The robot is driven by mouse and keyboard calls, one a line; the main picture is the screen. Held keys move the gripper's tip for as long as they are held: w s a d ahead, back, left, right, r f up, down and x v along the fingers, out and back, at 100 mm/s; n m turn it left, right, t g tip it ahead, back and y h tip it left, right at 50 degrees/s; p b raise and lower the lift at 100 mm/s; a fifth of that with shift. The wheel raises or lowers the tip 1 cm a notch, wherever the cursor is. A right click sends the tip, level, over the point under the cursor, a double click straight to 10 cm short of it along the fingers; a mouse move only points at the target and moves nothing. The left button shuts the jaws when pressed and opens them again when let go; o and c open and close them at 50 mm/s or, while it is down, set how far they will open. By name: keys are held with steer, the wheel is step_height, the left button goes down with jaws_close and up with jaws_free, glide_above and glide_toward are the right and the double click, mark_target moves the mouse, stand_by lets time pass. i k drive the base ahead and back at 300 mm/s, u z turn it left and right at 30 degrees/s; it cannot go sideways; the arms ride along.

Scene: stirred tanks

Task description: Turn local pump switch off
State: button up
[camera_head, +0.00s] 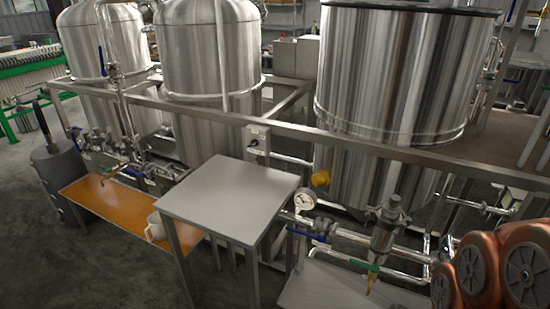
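My gripper is not in view. Copper-coloured links of my arm with grey round caps show at the lower right corner, well to the right of the box and nearer the camera.
A grey-topped steel table (230,197) stands in front of and below the switch box. A pressure gauge (304,199), a yellow knob (320,179) and blue-handled valves line the pipes to its right. An orange-topped bench (112,207) holds a white jug (155,227). Open floor lies at lower left.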

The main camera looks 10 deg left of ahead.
mark_target(254, 143)
steer(key=u, duration=0.2)
steer(key=k, duration=0.3)
steer(key=u, duration=1.05)
steer(key=k, duration=1.05)
steer(key=u, duration=0.2)
steer(key=i, duration=0.55)
steer(key=z, duration=0.6)
steer(key=i, duration=1.35)
steer(key=u, duration=1.2)
steer(key=i, duration=0.3)
steer(key=u, duration=0.3)
